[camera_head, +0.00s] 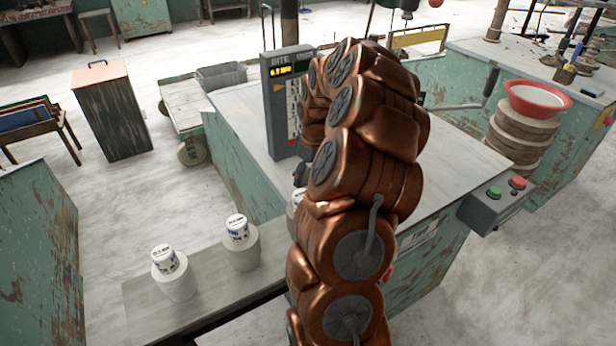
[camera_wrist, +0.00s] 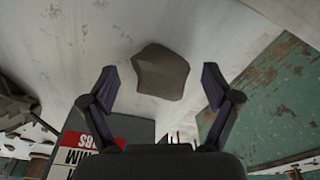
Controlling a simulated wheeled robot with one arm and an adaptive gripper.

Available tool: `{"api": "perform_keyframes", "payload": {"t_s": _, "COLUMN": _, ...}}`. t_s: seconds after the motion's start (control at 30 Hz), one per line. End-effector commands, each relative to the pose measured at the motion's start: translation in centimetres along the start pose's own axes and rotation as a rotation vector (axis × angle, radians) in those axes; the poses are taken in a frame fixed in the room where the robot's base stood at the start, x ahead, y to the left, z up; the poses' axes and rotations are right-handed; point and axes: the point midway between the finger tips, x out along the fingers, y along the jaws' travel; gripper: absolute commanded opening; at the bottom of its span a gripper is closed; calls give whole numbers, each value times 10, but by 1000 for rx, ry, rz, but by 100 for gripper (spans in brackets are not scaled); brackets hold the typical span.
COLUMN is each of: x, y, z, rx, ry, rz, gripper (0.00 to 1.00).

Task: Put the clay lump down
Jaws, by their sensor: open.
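The clay lump (camera_wrist: 162,73) is a brown-grey, angular piece. In the wrist view it sits on or just over a pale, scuffed surface, a little beyond and between my fingertips. My gripper (camera_wrist: 158,80) is open, with a finger on each side of the lump and a visible gap at both sides. I cannot tell exactly how far the lump is from the fingers in depth. In the head view my copper-coloured arm hides the gripper and the lump.
A grey upright machine with a display (camera_head: 290,68) stands on the pale-topped green table (camera_head: 240,108). Its red-and-white label (camera_wrist: 88,150) shows near my gripper. White-lidded pots (camera_head: 238,230) stand on the front ledge. A button box (camera_head: 497,200) is at the right, near a red-rimmed bowl (camera_head: 538,98).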

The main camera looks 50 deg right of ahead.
Motion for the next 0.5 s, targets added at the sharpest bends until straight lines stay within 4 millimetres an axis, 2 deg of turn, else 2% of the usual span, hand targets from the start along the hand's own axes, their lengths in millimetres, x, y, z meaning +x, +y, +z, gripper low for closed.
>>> {"api": "perform_keyframes", "payload": {"t_s": 0.13, "x": 0, "y": 0, "z": 0, "rx": 0, "ry": 0, "rz": 0, "gripper": 87}}
{"api": "perform_keyframes", "payload": {"t_s": 0.5, "x": 0, "y": 0, "z": 0, "rx": -1, "ry": -1, "rz": 0, "gripper": 48}}
